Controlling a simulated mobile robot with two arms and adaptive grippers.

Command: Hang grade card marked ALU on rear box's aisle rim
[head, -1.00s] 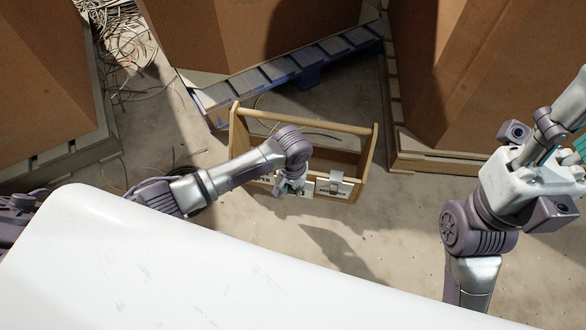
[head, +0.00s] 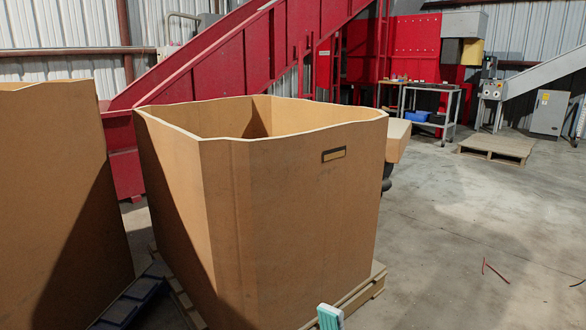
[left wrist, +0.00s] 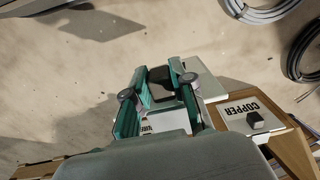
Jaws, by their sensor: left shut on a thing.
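My left gripper (left wrist: 158,82) shows in the left wrist view, its teal fingers shut on a dark block. A white card (left wrist: 172,119) with partly hidden lettering lies just below; I cannot read it. Beside it, a card marked COPPER (left wrist: 245,108) with a black knob sits at a wooden tote (left wrist: 290,150).
A red conveyor (head: 240,55) rises behind. Concrete floor (head: 440,220) is open at the right, with a wooden pallet (head: 497,147) farther back. Cable coils (left wrist: 255,10) lie near the tote.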

